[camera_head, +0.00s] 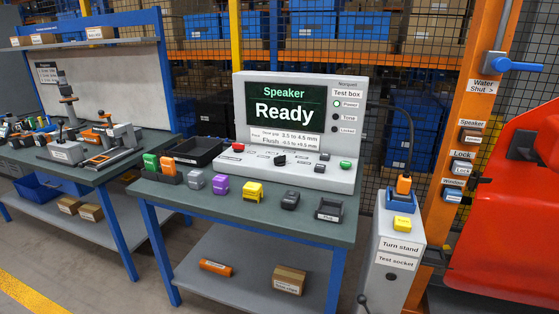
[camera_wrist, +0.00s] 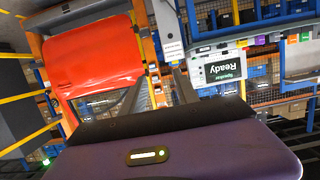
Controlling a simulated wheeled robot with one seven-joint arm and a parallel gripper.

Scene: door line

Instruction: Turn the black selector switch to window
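The grey test box (camera_head: 342,110) stands on the workbench, and its screen reads "Speaker" and "Ready". A small black knob (camera_head: 279,160) sits on its sloped front panel, likely the selector switch; its position marks are too small to read. Another dark control (camera_head: 324,156) sits to its right. In the wrist view the test box screen (camera_wrist: 223,69) appears upside down and distant. My gripper (camera_wrist: 164,88) shows only in the wrist view, with two grey fingers apart beyond a dark pad. It is empty and far from the test box.
Coloured parts, including a yellow one (camera_head: 252,191), line the bench (camera_head: 180,205) before the test box. The turn stand (camera_head: 396,250) is to the right. An orange post (camera_head: 468,120) carries a blue-handled valve (camera_head: 515,64). A red body (camera_head: 515,200) fills the right side.

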